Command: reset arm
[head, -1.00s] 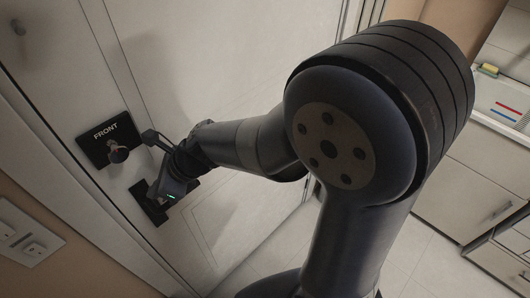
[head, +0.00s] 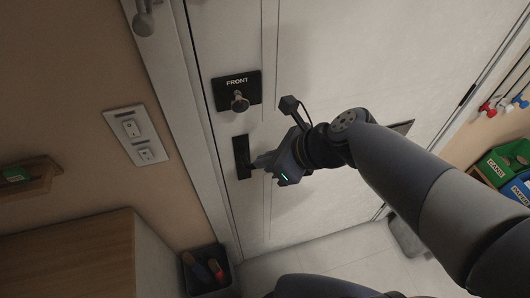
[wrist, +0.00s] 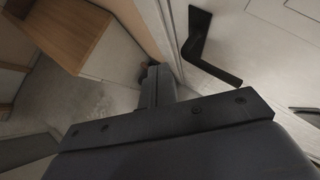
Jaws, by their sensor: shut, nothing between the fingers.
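My gripper (head: 258,163) is in front of the white door (head: 330,60) in the head view, close to the black handle plate (head: 242,158). Its fingers are together and empty. In the wrist view my gripper (wrist: 156,80) points toward the floor and a wooden unit. The black lever handle (wrist: 208,58) is to the right of the fingers there, with a visible space between. In the head view the lever is mostly hidden behind my gripper. A black plate marked FRONT (head: 235,84) with a round knob is above the handle.
A double switch plate (head: 136,137) is on the wall left of the door. A wooden cabinet (head: 70,258) and a dark bin (head: 207,270) stand below it. Green and blue bins (head: 500,165) are at the right. Pale floor shows below the door.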

